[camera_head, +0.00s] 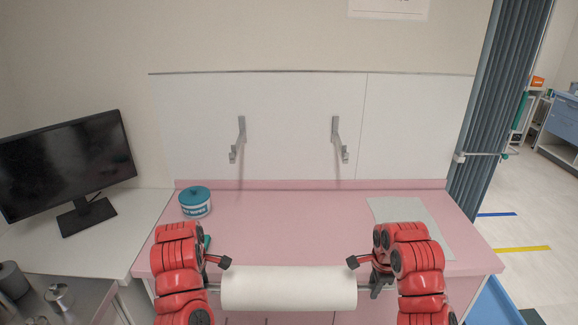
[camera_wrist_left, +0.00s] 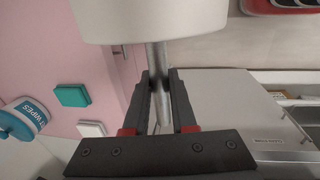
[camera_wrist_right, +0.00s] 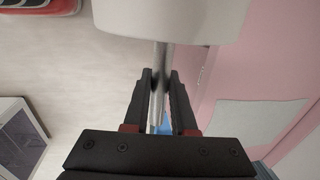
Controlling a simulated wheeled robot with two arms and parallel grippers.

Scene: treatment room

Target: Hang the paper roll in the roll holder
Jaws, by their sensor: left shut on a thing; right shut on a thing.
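The white paper roll (camera_head: 288,289) is level in front of the pink table's front edge, with a metal rod through it. My left gripper (camera_head: 214,287) is shut on the rod's left end, also seen in the left wrist view (camera_wrist_left: 160,95). My right gripper (camera_head: 366,284) is shut on the rod's right end, also seen in the right wrist view (camera_wrist_right: 159,95). The roll holder is two grey wall brackets, left (camera_head: 238,140) and right (camera_head: 338,140), on the white back panel. Both brackets are empty, with hooked front ends.
The pink table (camera_head: 285,220) carries a teal-lidded wipes tub (camera_head: 196,203) at left and a pale sheet (camera_head: 408,222) at right. A monitor (camera_head: 68,165) stands on the left counter. A folding curtain (camera_head: 497,110) hangs at right. The table's middle is clear.

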